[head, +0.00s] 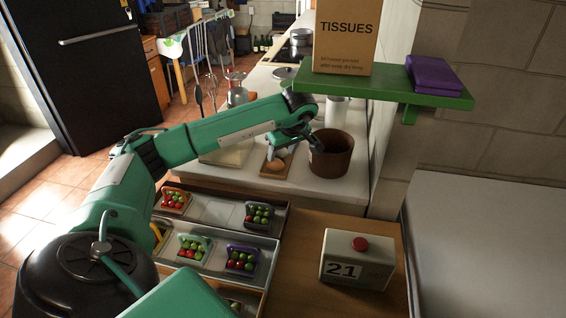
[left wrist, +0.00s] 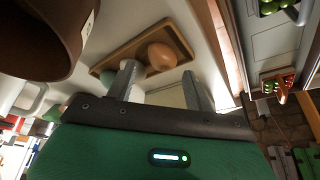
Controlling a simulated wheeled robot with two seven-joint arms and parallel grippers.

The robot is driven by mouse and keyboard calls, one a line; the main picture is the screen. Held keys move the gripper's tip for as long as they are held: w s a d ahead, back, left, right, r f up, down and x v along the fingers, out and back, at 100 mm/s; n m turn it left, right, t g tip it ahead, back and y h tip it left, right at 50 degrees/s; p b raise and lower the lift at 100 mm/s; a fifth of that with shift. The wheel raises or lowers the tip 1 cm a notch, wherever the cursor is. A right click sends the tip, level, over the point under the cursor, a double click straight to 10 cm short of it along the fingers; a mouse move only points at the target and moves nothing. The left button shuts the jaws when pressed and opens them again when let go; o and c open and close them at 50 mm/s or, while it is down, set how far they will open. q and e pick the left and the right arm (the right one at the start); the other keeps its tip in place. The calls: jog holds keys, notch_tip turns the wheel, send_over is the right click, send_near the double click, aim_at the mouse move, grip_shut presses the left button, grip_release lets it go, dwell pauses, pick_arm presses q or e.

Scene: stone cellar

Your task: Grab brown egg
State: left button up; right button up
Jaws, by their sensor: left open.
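The brown egg (head: 277,165) lies on a small wooden tray (head: 264,171) on the white counter, left of a brown pot (head: 332,158). In the left wrist view the egg (left wrist: 162,57) sits at one end of the tray (left wrist: 122,51), just beyond the gap between my fingertips. My left gripper (head: 287,148) is open and empty, above and close to the egg; part of the tray is hidden behind it. In the left wrist view both fingers (left wrist: 161,78) stand apart. My right gripper is not in view.
The pot (left wrist: 45,40) stands close beside my gripper. A green shelf (head: 400,95) with a tissue box (head: 345,38) and purple cloth (head: 433,74) overhangs the counter at right. Trays with small fruit baskets (head: 259,215) and a calendar block (head: 357,259) are nearer.

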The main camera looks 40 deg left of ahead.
aim_at(276, 162)
pick_arm(q)
jog(key=shift+s+a+f, duration=0.4)
jog(key=shift+s+a, duration=0.05)
jog(key=shift+s, duration=0.1)
jog(key=p+x, duration=0.1)
jog(key=x, duration=0.1)
jog(key=w+x, duration=0.1)
jog(key=x, duration=0.2)
jog(key=shift+p, duration=0.4)
jog(key=shift+s+f, duration=0.15)
jog(key=shift+f, duration=0.05)
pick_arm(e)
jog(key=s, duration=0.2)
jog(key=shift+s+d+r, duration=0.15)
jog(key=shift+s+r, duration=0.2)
pick_arm(q)
jog(key=shift+c, duration=0.4)
jog(key=c, duration=0.4)
